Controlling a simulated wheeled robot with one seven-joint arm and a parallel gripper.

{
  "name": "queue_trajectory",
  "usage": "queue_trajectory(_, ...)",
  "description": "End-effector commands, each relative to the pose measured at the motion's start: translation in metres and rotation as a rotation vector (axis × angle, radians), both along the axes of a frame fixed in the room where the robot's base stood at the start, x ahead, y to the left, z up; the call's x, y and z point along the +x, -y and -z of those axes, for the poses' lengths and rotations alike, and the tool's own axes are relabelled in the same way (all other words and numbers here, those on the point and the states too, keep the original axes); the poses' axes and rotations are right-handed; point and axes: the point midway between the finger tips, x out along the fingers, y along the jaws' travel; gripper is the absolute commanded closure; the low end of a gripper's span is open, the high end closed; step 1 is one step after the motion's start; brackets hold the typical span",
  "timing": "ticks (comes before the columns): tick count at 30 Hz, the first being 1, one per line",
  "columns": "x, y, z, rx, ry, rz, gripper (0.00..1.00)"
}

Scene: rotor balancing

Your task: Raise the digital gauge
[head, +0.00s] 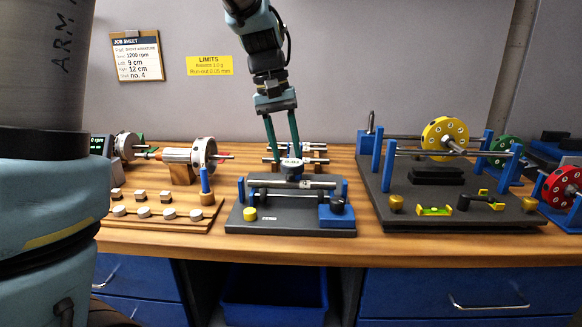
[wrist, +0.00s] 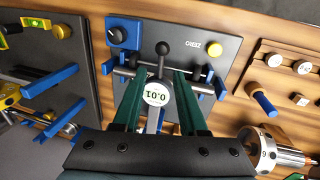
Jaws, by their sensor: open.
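The digital gauge (wrist: 157,95) has a round pale face reading 0.01. It sits over the dark run-out fixture (head: 285,228), by a steel shaft (head: 262,184) lying across blue posts. It also shows in the head view (head: 291,163), small, below my fingers. My gripper (head: 286,150) points down with its two green fingers apart. In the wrist view the fingers (wrist: 160,76) stand on either side of the gauge, with gaps visible. I cannot tell whether either finger touches it. A dark rod with a ball end (wrist: 163,50) shows beyond the gauge. The gauge's mounting is partly hidden.
The fixture carries a blue block with a black knob (head: 337,203) and a yellow knob (head: 250,213). At left is a wooden tray of weights (head: 150,218) and a metal rotor (head: 203,152). At right is a balancing stand (head: 440,205) with a yellow disc (head: 444,138).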

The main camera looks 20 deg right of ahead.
Motion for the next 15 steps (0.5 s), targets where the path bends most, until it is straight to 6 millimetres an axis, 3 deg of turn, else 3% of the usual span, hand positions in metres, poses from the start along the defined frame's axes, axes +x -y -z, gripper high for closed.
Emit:
queue_trajectory(6,-0.003,0.005,0.033,0.002,-0.002,-0.001,0.58)
queue_trajectory(15,-0.003,0.008,0.046,0.001,0.000,0.000,0.58)
